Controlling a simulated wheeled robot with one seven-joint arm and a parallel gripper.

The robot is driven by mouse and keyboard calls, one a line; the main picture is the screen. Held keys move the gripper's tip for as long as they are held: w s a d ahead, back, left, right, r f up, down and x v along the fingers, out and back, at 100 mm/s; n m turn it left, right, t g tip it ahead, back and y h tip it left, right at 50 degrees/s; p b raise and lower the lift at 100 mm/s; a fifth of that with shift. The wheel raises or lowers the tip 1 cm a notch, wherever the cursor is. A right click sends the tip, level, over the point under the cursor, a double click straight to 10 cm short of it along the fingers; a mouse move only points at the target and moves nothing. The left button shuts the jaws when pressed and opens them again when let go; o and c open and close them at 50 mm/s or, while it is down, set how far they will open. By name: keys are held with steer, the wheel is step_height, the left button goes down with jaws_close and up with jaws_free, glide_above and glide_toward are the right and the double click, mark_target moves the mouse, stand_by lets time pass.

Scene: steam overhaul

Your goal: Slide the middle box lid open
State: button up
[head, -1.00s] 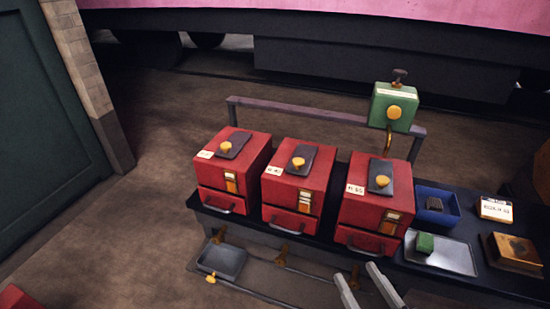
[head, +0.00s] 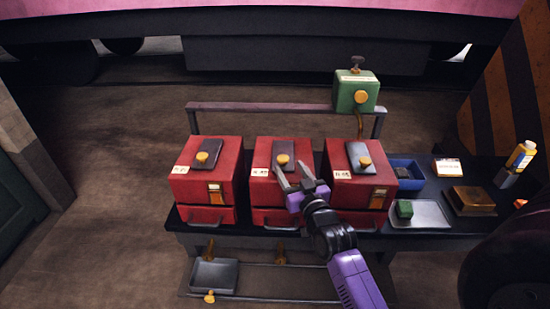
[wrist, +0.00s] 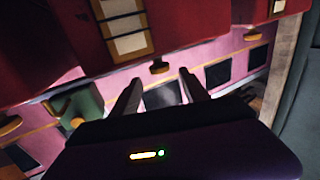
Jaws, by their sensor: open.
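The middle red box (head: 262,188) stands between two similar red boxes on a dark bench. Its dark grey lid (head: 284,147) lies on its top, with a gold knob (head: 282,159) on it. My gripper (head: 290,167) is open and empty, its fingers in front of the knob area and overlapping the box in the head view. I cannot tell whether they touch it. The gripper hides part of the box front. In the wrist view, the two fingers (wrist: 160,86) are spread with nothing held between them, and a red box face with pale label plates (wrist: 126,28) fills the top.
The left red box (head: 200,187) and right red box (head: 352,190) stand close on both sides. A green box (head: 350,97) sits on a rail (head: 262,106) behind. A blue bin (head: 407,185) and a metal tray (head: 427,217) lie to the right. The floor behind the bench is clear.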

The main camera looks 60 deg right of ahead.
mark_target(284, 160)
steer(key=x, duration=0.6)
steer(key=shift+w+d, duration=0.15)
steer(key=shift+w, duration=0.05)
steer(key=shift+c, duration=0.4)
jaws_close()
stand_by(0.9)
